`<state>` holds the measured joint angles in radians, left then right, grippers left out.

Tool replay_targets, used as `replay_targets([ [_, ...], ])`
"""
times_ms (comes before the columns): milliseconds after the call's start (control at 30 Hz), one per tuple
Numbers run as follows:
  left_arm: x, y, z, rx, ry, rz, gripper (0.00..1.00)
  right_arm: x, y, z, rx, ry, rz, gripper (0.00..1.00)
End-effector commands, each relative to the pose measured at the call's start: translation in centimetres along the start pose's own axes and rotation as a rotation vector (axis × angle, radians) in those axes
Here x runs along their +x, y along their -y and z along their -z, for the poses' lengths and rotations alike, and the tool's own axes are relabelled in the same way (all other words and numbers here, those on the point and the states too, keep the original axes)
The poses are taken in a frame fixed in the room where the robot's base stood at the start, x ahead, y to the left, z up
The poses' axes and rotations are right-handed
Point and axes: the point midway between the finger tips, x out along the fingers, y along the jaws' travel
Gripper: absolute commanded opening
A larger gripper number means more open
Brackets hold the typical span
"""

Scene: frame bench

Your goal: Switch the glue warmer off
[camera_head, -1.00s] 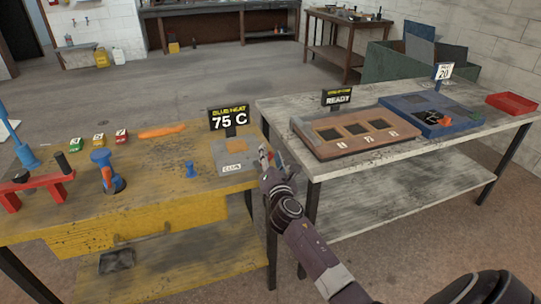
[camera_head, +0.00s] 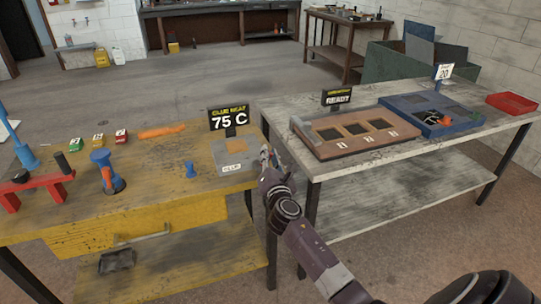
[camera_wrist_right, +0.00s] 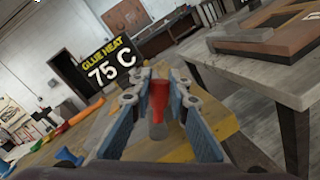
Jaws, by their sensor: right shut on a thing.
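The glue warmer is a grey box (camera_head: 234,165) with an orange top and a GLUE label, at the right end of the yellow bench. Its sign (camera_head: 229,119) reads GLUE HEAT 75 C, and the sign also shows in the right wrist view (camera_wrist_right: 106,66). My right gripper (camera_head: 268,155) is at the warmer's right side. In the right wrist view its blue-padded fingers (camera_wrist_right: 158,108) are shut on a red lever (camera_wrist_right: 159,98), which stands between them. The lever's foot and most of the warmer's body are hidden there. My left gripper is not in view.
The yellow bench (camera_head: 150,190) also carries a blue peg (camera_head: 190,170), a blue-and-orange tool (camera_head: 105,172), a red stand (camera_head: 50,184) and small coloured blocks. A grey bench (camera_head: 290,112) with a brown tray (camera_head: 325,151) stands close on the right, across a narrow gap.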

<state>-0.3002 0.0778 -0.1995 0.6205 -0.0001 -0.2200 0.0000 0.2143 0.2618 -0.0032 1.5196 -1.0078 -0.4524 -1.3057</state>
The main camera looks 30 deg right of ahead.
Motion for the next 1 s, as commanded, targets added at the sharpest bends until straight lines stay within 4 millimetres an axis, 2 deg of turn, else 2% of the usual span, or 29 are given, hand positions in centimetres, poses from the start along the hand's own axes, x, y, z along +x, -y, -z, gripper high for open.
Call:
replay_targets([
  [567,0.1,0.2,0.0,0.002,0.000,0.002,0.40,-0.6,-2.7,0.8,-0.493,0.076,-0.065,0.00],
  [1000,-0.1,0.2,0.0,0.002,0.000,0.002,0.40,-1.1,-4.6,2.4,-0.899,0.140,-0.121,0.00],
])
